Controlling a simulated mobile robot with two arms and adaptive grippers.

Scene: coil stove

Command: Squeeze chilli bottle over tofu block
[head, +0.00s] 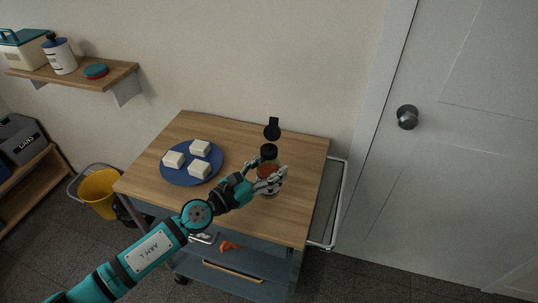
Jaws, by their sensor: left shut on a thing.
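The chilli bottle (268,171) has a black cap and a reddish body and stands roughly upright at the right part of the wooden cart top (212,130). My left gripper (270,178) is shut on the bottle, its fingers covering part of the body. I cannot tell whether the bottle's base touches the wood. Three white tofu blocks, one at the left (173,159), one at the back (200,148) and one at the front (199,169), sit on a blue plate (182,179), left of the bottle and apart from it. My right gripper is out of view.
A small black object (272,128) is at the cart's back edge behind the bottle. A metal side rail (337,200) runs along the cart's right. A wall shelf (100,78) holds containers at the upper left. A yellow bucket (97,187) stands left of the cart.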

